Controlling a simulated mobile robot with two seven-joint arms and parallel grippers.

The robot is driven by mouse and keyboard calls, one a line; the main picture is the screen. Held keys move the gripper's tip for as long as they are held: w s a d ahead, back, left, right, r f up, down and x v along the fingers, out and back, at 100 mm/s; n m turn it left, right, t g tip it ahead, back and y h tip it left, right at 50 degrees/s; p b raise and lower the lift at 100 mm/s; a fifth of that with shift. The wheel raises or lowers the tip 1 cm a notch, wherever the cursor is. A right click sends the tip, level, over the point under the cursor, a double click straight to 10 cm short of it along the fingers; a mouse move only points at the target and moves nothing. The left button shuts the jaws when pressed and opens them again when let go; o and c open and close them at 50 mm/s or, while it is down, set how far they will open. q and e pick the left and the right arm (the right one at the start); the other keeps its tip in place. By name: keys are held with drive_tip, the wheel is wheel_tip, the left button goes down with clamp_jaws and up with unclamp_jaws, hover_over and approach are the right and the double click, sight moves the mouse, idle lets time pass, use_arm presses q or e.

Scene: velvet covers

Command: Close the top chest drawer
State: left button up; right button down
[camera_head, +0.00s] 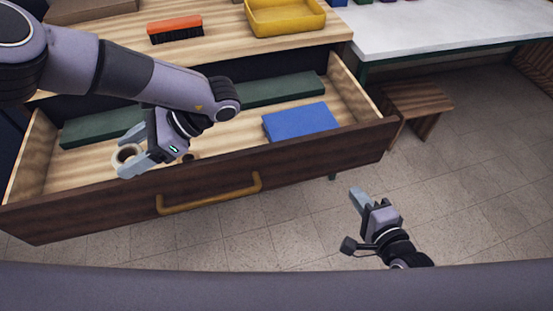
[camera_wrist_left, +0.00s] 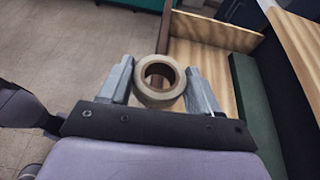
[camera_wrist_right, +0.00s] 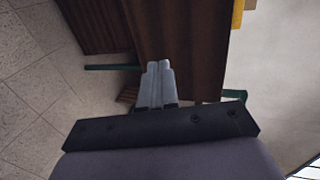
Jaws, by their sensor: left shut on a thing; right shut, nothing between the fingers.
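The top chest drawer (camera_head: 230,180) is pulled out, with a dark wooden front and a yellow bar handle (camera_head: 210,194). My left gripper (camera_head: 130,162) is over the left part of the drawer, near its front panel. It is shut on a roll of tape (camera_head: 127,154), which also shows between the fingers in the left wrist view (camera_wrist_left: 160,98). My right gripper (camera_head: 360,198) is shut and empty, in front of the drawer's right end and apart from it. Its closed fingers also show in the right wrist view (camera_wrist_right: 156,84).
The drawer holds a blue box (camera_head: 300,121) and long green pieces (camera_head: 270,91). On the chest top are a red brush (camera_head: 175,29) and a yellow tray (camera_head: 285,16). A wooden stool (camera_head: 418,98) stands right of the drawer, near a white table (camera_head: 440,35). The front floor is clear.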

use_arm(q)
drive_tip(key=shift+f+b, duration=0.3)
drive_tip(key=shift+f, duration=0.05)
use_arm(e)
approach(334, 161)
drive_tip(key=x, duration=0.5)
drive_tip(key=shift+f, duration=0.1)
drive_tip(key=shift+w+a, duration=0.2)
drive_tip(key=shift+w, duration=0.5)
